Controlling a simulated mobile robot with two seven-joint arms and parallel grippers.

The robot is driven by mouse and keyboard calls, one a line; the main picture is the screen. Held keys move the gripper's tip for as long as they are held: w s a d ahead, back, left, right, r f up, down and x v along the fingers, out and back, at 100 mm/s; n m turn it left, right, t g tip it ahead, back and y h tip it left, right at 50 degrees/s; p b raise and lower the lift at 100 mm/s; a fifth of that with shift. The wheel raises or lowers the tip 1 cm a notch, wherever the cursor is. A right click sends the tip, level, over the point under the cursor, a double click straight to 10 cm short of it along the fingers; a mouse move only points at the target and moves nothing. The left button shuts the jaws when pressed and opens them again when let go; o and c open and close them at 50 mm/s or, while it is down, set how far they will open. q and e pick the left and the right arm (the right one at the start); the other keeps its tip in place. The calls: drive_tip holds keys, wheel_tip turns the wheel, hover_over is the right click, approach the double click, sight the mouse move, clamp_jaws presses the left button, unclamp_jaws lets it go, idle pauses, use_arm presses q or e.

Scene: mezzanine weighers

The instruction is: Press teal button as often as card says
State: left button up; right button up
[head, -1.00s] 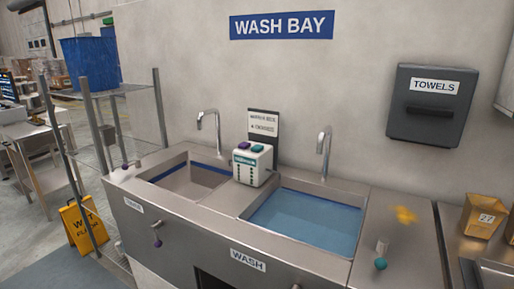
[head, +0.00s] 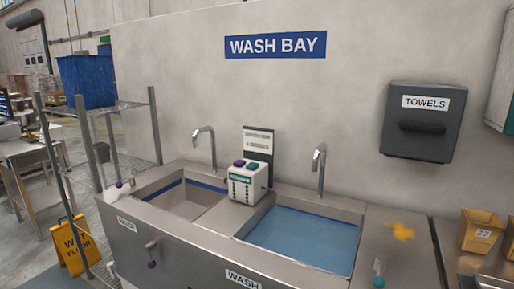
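A white box with buttons (head: 246,185) stands on the divider between the two sinks. On its top are a teal button (head: 254,164) and a purple button (head: 239,162). A teal label is on its front. A card (head: 258,140) on a dark upright board stands right behind the box. It carries lines of print too small to read here. Neither of my grippers is in view, and nothing touches the box.
The left basin (head: 185,200) looks empty; the right basin (head: 302,240) holds blue water. Two taps (head: 204,143) (head: 319,168) rise behind them. A yellow object (head: 401,231) lies on the right counter. A yellow wet floor sign (head: 75,246) stands at left.

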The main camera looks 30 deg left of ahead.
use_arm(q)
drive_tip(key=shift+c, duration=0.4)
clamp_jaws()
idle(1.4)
